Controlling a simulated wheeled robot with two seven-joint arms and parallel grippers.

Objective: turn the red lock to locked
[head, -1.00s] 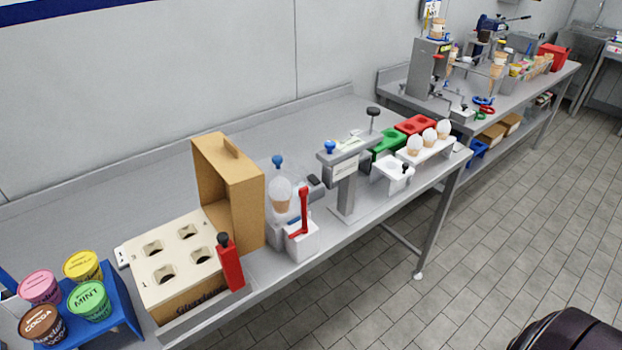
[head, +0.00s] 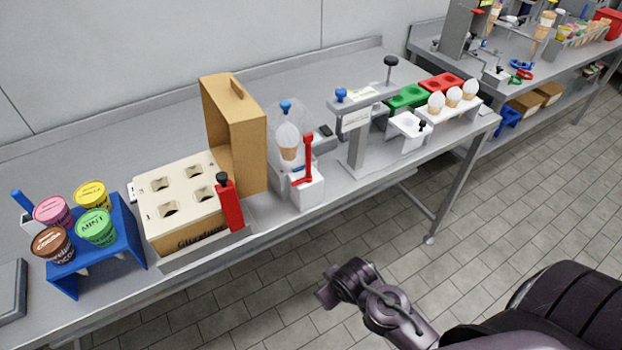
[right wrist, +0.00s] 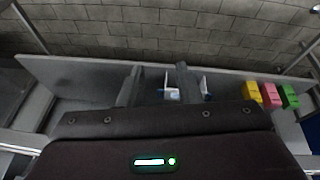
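A red upright block with a black knob (head: 231,208) stands at the front right corner of a cream-topped box (head: 178,222) with square holes. A red lever (head: 308,160) stands upright on a white block (head: 306,190) to its right. I cannot tell from the frames which of the two is the red lock. My right gripper (head: 324,291) is in front of the table, over the floor, apart from both. In the right wrist view its two grey fingers (right wrist: 157,88) stand apart with nothing clearly between them. My left gripper is not in view.
A tan open case (head: 238,130) stands behind the box. A blue rack (head: 128,240) with several tubs is at left. A cone in a clear holder (head: 287,145), a grey post stand (head: 357,150) and a white egg-like row stand (head: 452,117) are to the right. The floor in front is clear.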

